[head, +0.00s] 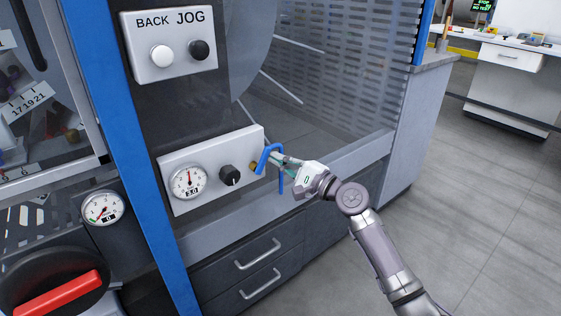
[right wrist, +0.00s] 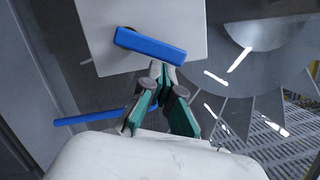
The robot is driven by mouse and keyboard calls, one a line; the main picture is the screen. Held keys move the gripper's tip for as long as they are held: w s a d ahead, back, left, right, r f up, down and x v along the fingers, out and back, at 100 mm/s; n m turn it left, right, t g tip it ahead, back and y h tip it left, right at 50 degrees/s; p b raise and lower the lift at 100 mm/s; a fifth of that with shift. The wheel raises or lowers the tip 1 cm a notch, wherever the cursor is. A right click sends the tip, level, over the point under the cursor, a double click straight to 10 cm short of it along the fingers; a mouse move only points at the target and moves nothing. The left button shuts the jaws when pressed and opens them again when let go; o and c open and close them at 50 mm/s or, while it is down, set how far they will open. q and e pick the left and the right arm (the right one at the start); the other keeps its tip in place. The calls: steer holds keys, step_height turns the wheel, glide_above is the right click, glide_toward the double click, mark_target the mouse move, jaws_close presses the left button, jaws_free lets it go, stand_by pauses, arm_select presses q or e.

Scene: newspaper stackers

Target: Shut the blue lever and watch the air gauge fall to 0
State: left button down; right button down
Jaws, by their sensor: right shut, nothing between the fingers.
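The blue lever (head: 265,157) sits at the right end of a light panel (head: 215,150), by a brass fitting. In the right wrist view its blue bar (right wrist: 150,47) lies slightly tilted across the panel. My right gripper (head: 279,161) is shut and empty, its fingertips close beside the lever; I cannot tell whether they touch it. Its green fingers also show in the right wrist view (right wrist: 162,78). The round gauge (head: 188,183) on the same panel has its needle near the top and a small window that seems to read 3.0. My left gripper is out of view.
A black knob (head: 230,176) sits between gauge and lever. A second gauge (head: 103,208) reads 0, above a red handle (head: 57,295). The BACK JOG box (head: 168,75) is above. Drawers (head: 250,265) are below; open floor (head: 480,220) lies right.

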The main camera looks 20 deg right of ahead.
steer(key=shift+s+a+r+n+g+p, duration=0.15)
steer(key=shift+r+n+p, duration=0.1)
steer(key=shift+n, duration=0.25)
steer(key=shift+w+a+r+n+g+p, duration=0.15)
steer(key=shift+r+n, duration=0.1)
steer(key=shift+n, duration=0.25)
steer(key=n, duration=0.1)
steer(key=n+p, duration=0.1)
steer(key=a+n, duration=0.1)
steer(key=shift+s+r+g+p, duration=0.3)
steer(key=shift+r, duration=0.1)
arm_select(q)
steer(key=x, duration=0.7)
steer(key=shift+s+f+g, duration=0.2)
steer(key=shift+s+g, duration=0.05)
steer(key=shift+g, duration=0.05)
arm_select(e)
steer(key=shift+n, duration=0.4)
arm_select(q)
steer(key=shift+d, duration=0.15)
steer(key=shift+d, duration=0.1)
